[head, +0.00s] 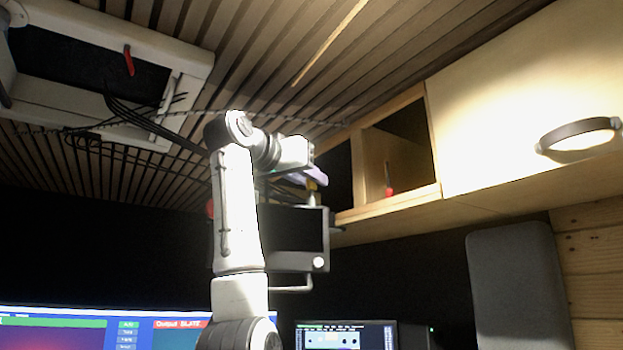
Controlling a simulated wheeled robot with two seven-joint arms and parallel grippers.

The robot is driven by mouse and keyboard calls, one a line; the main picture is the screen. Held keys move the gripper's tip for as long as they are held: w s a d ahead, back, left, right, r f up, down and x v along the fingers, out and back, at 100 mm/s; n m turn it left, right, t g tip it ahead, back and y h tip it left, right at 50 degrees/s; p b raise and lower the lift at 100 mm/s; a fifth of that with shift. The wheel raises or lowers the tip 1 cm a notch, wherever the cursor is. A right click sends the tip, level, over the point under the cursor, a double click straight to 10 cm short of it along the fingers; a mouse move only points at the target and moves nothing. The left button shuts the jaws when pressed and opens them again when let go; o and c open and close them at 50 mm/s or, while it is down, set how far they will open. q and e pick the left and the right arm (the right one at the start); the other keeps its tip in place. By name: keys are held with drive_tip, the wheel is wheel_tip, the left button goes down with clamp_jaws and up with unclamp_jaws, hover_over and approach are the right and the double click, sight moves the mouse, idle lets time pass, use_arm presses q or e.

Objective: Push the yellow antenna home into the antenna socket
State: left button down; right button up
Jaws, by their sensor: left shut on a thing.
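My left arm rises through the middle of the head view and bends right at the top. My left gripper (316,179) is at its end, just above the right top of a dark boxy unit (298,230) with a grey frame and a white knob. My right gripper is not in view.
A wooden overhead cabinet (431,193) with open cubbies is close on the right; a red-tipped item (389,183) stands in one. A ceiling hatch (195,62) with black cables hangs at upper left. Screens (345,336) glow below, and a grey panel (515,290) stands at right.

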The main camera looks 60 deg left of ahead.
use_arm(q)
drive_tip(key=shift+f+b, duration=0.55)
drive_tip(key=shift+f, duration=0.15)
drive_tip(key=c, duration=1.6)
unclamp_jaws()
drive_tip(key=b+v, duration=0.2)
drive_tip(key=v, duration=0.8)
drive_tip(key=shift+s+d, duration=0.15)
